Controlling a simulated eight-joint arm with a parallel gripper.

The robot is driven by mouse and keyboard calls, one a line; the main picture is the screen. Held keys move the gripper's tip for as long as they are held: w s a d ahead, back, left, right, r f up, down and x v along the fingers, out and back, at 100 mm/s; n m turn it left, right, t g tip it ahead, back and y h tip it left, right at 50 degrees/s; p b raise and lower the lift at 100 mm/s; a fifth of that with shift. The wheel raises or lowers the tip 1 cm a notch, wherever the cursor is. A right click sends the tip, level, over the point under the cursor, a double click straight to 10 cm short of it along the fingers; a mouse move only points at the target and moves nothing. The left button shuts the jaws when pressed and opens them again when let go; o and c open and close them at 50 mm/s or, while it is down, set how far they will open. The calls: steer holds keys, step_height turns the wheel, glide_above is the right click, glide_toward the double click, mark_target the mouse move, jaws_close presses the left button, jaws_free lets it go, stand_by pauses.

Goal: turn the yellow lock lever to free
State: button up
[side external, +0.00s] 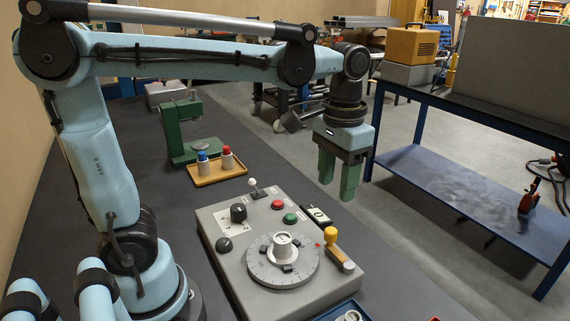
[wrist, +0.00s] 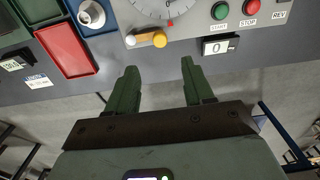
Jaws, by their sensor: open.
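The yellow lock lever (side external: 331,235) is on the right edge of the grey control box (side external: 231,268), beside the round dial (side external: 269,271). Its round yellow knob also shows in the wrist view (wrist: 160,40), with a pale pivot part to its left. My gripper (side external: 337,191) is open and empty, pointing down, higher than the box and behind the lever in the side view. In the wrist view the two green fingers (wrist: 159,67) are apart, with the knob ahead of their tips and not touching them. No part of the lever is hidden by the fingers there.
Green (side external: 290,218) and red (side external: 277,205) buttons and a small counter (side external: 316,215) sit near the lever. A red tray (wrist: 68,50) and a blue tray with a cup (wrist: 92,14) lie left in the wrist view. Open floor lies beyond the table edge.

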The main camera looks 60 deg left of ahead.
mark_target(332, 230)
step_height(332, 230, down, 12)
steer(key=shift+r, duration=0.25)
stand_by(0.3)
jaws_close()
stand_by(0.4)
